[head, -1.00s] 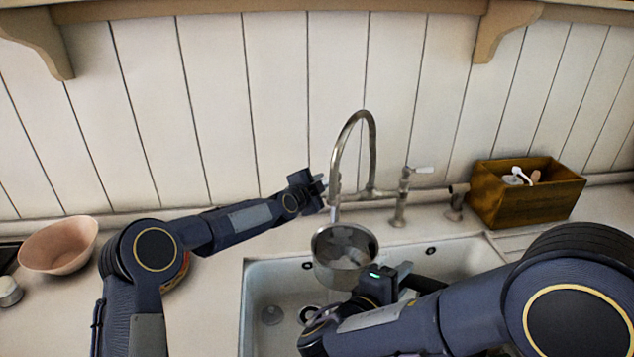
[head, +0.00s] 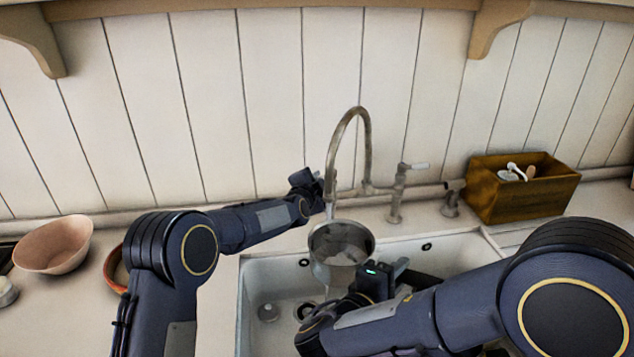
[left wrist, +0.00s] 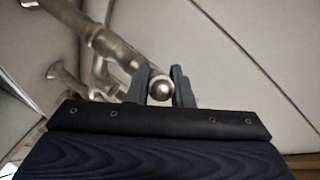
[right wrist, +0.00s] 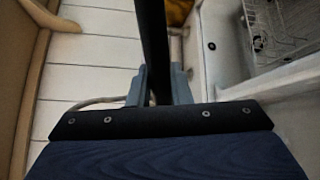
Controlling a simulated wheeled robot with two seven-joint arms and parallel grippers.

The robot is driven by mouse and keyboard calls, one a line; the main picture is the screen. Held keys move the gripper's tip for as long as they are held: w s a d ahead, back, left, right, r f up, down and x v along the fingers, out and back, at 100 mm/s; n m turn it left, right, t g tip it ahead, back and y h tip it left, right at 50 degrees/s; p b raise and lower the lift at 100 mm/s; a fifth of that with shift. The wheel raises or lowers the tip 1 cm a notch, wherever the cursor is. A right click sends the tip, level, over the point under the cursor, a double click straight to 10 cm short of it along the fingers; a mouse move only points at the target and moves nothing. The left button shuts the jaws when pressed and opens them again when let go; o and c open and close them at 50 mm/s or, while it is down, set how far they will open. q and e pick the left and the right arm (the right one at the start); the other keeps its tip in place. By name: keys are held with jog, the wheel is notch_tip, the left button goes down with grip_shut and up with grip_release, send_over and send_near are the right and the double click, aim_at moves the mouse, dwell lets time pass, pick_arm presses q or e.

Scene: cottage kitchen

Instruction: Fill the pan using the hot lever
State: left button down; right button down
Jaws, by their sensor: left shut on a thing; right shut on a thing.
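The metal pan (head: 341,262) is under the spout of the arched tap (head: 366,135), above the white sink (head: 252,290). The pan looks filled with water, and a thin pale streak below its left side looks like water running over. My right gripper (head: 398,272) is shut on the pan's dark handle, which also shows in the right wrist view (right wrist: 152,40). My left gripper (head: 319,192) is shut on the hot lever at the tap's left side. In the left wrist view the hot lever's round metal end (left wrist: 160,88) shows between the fingers.
The other lever (head: 415,166), with a white handle, stands right of the spout. A wooden box (head: 497,204) with utensils is at the back right. A pink bowl (head: 55,245) stands at the left, with an orange-rimmed dish (head: 112,270) partly behind my left arm.

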pick_arm(q)
jog(key=c, duration=1.4)
grip_release()
jog(key=shift+s+d+f, duration=0.1)
jog(key=shift+d+f, duration=0.05)
jog(key=shift+f, duration=0.1)
jog(key=shift+o, duration=0.5)
jog(key=shift+r, duration=0.1)
jog(key=shift+r, duration=0.1)
jog(key=v, duration=1.2)
